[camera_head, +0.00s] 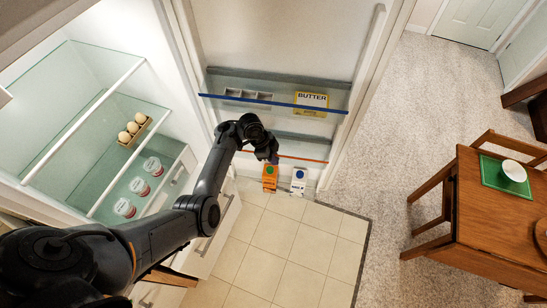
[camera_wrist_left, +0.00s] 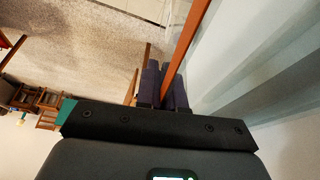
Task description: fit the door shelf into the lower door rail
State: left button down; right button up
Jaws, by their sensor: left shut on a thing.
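The door shelf (camera_head: 305,160) is a clear shelf with an orange front edge, low on the open fridge door. My left gripper (camera_head: 268,157) is shut on it, left of the middle of the orange edge. In the left wrist view the orange edge (camera_wrist_left: 187,42) runs up from the dark fingers of the left gripper (camera_wrist_left: 165,88). A grey strip, apparently the lower door rail (camera_head: 305,138), crosses the door just behind the shelf. Whether the shelf touches or sits in the rail cannot be told. My right gripper does not show.
An upper door shelf with a blue edge (camera_head: 225,97) holds a butter box (camera_head: 312,101) and a grey tray. An orange carton (camera_head: 270,183) and a white carton (camera_head: 298,187) stand below the orange edge. Fridge shelves with eggs (camera_head: 133,127) and cups are left; a wooden table (camera_head: 490,220) is right.

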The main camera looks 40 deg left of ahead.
aim_at(241, 153)
pick_arm(q)
jog(key=shift+f, duration=0.35)
dwell(1.1)
jog(key=c, duration=1.2)
grip_release()
jog(key=shift+a+r, duration=0.15)
jog(key=shift+r, duration=0.25)
jog(key=s+a, duration=0.2)
jog(key=a, duration=0.1)
jog(key=s+a, duration=0.2)
jog(key=a, duration=0.2)
jog(key=s+a, duration=0.2)
jog(key=a, duration=0.1)
jog(key=shift+s+a+r, duration=0.15)
jog(key=shift+s+a, duration=0.05)
